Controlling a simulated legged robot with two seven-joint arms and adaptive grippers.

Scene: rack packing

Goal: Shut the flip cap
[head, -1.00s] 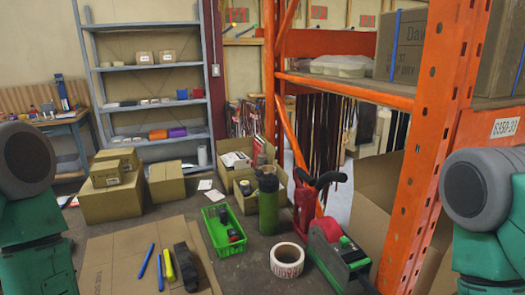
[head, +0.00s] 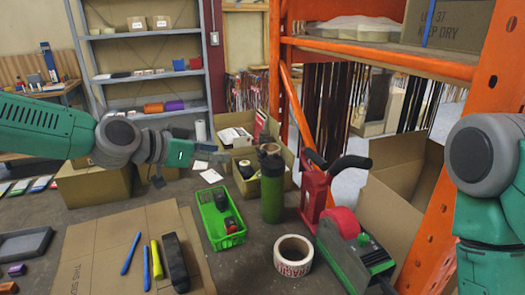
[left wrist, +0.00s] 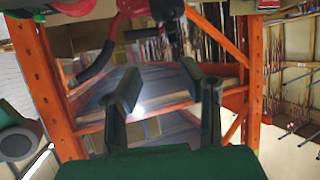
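A green bottle (head: 272,197) with a dark cap (head: 270,157) stands upright on the table in the head view, right of the green basket. The cap is too small to tell whether its lid is up or down. My left gripper (head: 218,157) is left of the bottle, near cap height and apart from it. In the left wrist view its two fingers (left wrist: 161,78) are spread with nothing between them, so it is open. I cannot make out the bottle in that view. Of my right arm only a link shows at the right edge; its gripper is out of view.
A green basket (head: 221,228) with dark items, a tape roll (head: 293,254) and a red-green tape dispenser (head: 345,240) stand around the bottle. Cardboard with markers (head: 155,260) lies front left. Open boxes stand behind; an orange rack post (head: 440,200) rises right.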

